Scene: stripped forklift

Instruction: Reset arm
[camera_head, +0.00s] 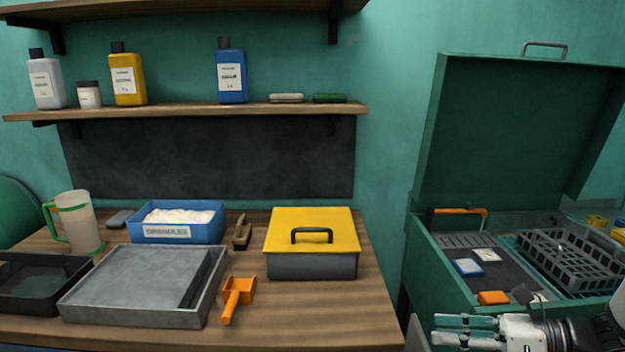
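My gripper (450,331) is at the lower right of the head camera view, pointing left. Its two pale fingers lie roughly parallel with a narrow gap between them, and I see nothing held in it. It is in front of the open green cabinet (437,257), to the right of the wooden bench (375,318). Part of my arm shows at the right edge, and the rest is out of frame.
On the bench are a yellow-lidded box (311,268), an orange scoop (237,297), a grey tray (135,318), a blue bin (205,236) and a jug (78,222). The cabinet holds a wire basket (570,262) and an orange block (493,297). Bottles stand on the shelf (190,111).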

